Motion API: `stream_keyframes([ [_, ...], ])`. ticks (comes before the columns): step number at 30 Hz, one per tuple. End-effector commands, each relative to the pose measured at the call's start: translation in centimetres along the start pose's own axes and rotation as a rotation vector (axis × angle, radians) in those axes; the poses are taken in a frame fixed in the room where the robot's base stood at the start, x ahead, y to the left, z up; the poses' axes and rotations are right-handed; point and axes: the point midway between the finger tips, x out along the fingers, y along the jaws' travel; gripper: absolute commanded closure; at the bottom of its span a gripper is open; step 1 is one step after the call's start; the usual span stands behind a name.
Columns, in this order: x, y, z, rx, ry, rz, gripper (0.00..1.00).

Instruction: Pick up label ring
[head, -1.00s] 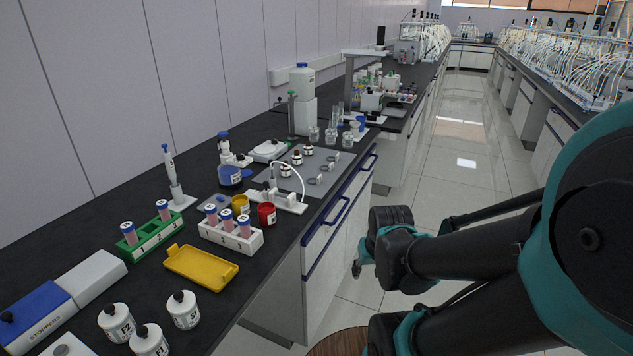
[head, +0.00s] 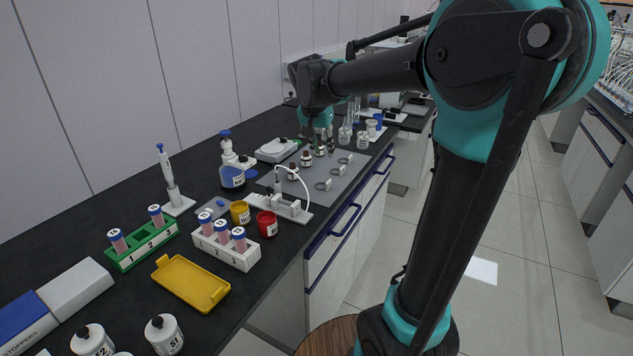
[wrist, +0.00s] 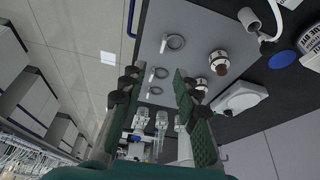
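Three grey label rings with small white tags lie on the grey mat (head: 358,171): a near one (head: 323,185), a middle one (head: 334,171) and a far one (head: 346,159). In the wrist view they show as an upper ring (wrist: 174,42), a middle one (wrist: 158,73) and a lower one (wrist: 154,90). My gripper (head: 319,143) is above the mat's far part, by the brown bottles. In the wrist view my gripper (wrist: 157,78) is open, with its fingers apart and nothing held between them; the middle and lower rings appear between or just beyond the fingertips.
Small brown bottles (head: 306,159) stand on the mat left of the rings. A white balance (head: 277,150) is left of the mat, and glass beakers (head: 363,139) stand behind it. A white stand with a tube (head: 283,206) is in front. The floor right of the bench is clear.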

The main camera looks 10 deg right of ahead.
Motion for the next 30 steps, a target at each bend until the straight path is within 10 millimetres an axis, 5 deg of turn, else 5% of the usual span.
stream_keyframes([
  [5, 0.9, -0.6, -0.6, 0.020, 0.004, 0.006, 0.69],
  [21, 10.8, -0.5, -0.6, 0.018, 0.004, 0.005, 0.69],
  [30, 12.9, -0.5, -0.4, 0.018, 0.004, 0.005, 0.69],
])
